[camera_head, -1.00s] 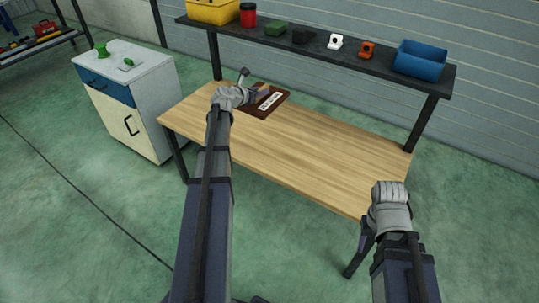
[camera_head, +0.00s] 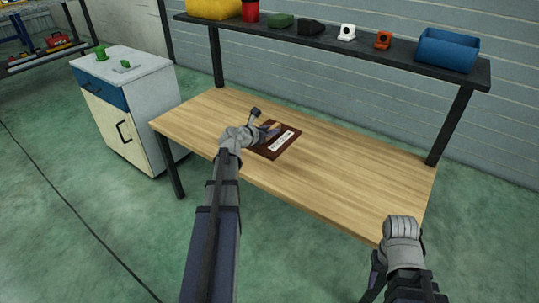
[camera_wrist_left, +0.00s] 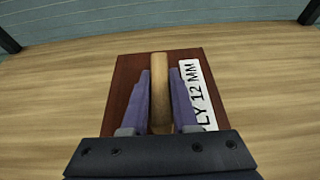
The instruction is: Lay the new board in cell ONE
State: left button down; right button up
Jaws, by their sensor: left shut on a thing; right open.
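The new board is a dark brown square panel (camera_head: 270,152) over the left-middle of the wooden table. It has a white label reading "LY 12 MM" in the left wrist view, its start hidden, and a raised pale wooden bar (camera_wrist_left: 159,64). My left gripper (camera_head: 266,131) is shut on this bar, its purple fingers on both sides of it in the left wrist view (camera_wrist_left: 160,85). I cannot tell whether the board touches the table. My right gripper (camera_head: 402,226) is open and empty off the table's front right corner. I see no cell marked ONE.
The wooden table (camera_head: 350,185) is otherwise clear. A dark shelf (camera_head: 400,53) above its back edge holds a blue bin (camera_head: 447,52), a yellow box (camera_head: 213,8) and small parts. A white cabinet (camera_head: 150,95) stands left, with green items on top.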

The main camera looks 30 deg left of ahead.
pick_arm(q)
jog(key=shift+f+b, duration=3.85)
jog(key=shift+f, duration=0.5)
jog(key=shift+f, duration=0.1)
jog(key=shift+f, duration=0.15)
jog(key=c, duration=0.7)
grip_release()
jog(key=shift+r, duration=0.35)
jog(key=p+v, duration=0.4)
jog(key=v, duration=0.6)
jog(key=shift+s, duration=0.25)
jog(key=shift+p+v, duration=0.3)
jog(key=shift+v, duration=0.45)
